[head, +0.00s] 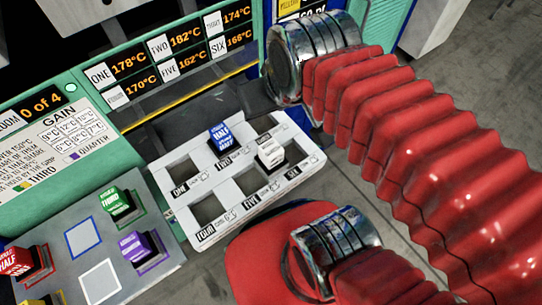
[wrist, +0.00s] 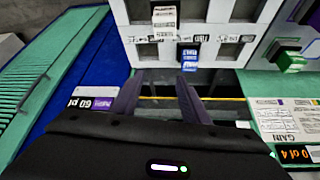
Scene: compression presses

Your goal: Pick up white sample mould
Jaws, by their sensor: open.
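The white sample mould (head: 271,153) sits in the slot labelled SIX of a white tray (head: 310,160) in the head view. In the head view my red-sleeved arm is at the right, and the fingers cannot be made out.
A blue mould (head: 220,138) sits in slot TWO; it also shows in the wrist view (wrist: 187,56). The other tray slots look empty. Green (head: 115,203), purple (head: 140,246) and red (head: 18,262) moulds stand on a grey board at lower left. Temperature displays (head: 170,55) stand behind the tray.

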